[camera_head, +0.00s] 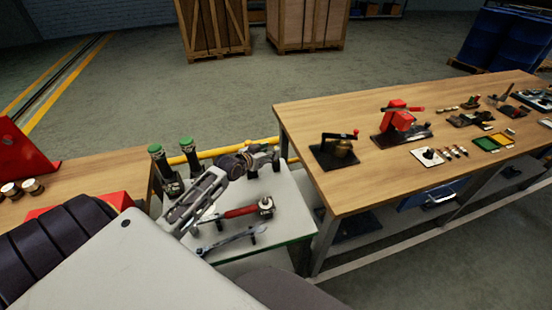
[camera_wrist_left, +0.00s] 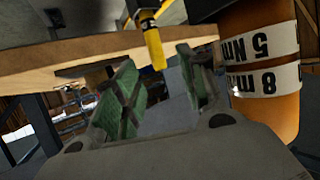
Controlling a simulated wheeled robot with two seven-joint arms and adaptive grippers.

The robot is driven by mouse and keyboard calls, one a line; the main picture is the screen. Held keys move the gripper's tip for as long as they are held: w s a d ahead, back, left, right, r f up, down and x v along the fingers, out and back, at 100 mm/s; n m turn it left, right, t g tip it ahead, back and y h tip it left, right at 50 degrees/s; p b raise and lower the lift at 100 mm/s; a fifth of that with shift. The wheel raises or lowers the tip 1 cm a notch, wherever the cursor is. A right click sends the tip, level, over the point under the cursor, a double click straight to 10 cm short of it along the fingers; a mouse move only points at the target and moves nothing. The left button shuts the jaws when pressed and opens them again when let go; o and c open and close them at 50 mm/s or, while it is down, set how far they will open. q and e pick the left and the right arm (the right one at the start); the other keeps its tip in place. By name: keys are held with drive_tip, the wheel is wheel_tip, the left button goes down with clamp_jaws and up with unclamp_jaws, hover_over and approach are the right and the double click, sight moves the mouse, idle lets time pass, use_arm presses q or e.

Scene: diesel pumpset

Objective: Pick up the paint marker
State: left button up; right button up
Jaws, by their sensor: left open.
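A slim yellow item (camera_wrist_left: 155,42) with a metallic section shows beyond the gap between the fingertips. It may be the paint marker, but I cannot tell for certain. In the head view I cannot pick out the paint marker; the gripper hides part of the cart. My right gripper is not in view.
A red-handled hammer (camera_head: 240,212) and a wrench (camera_head: 232,241) lie on the cart top (camera_head: 288,212). An orange cylinder (camera_wrist_left: 262,55) with white labels stands close on the right in the wrist view. The wooden workbench (camera_head: 370,185) is to the right.

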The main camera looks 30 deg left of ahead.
use_arm(q)
drive_tip(key=shift+w, duration=0.1)
drive_tip(key=shift+p+x, duration=0.3)
drive_tip(key=shift+x, duration=2.2)
drive_tip(key=shift+r, duration=0.15)
drive_tip(key=shift+c, duration=0.5)
clamp_jaws()
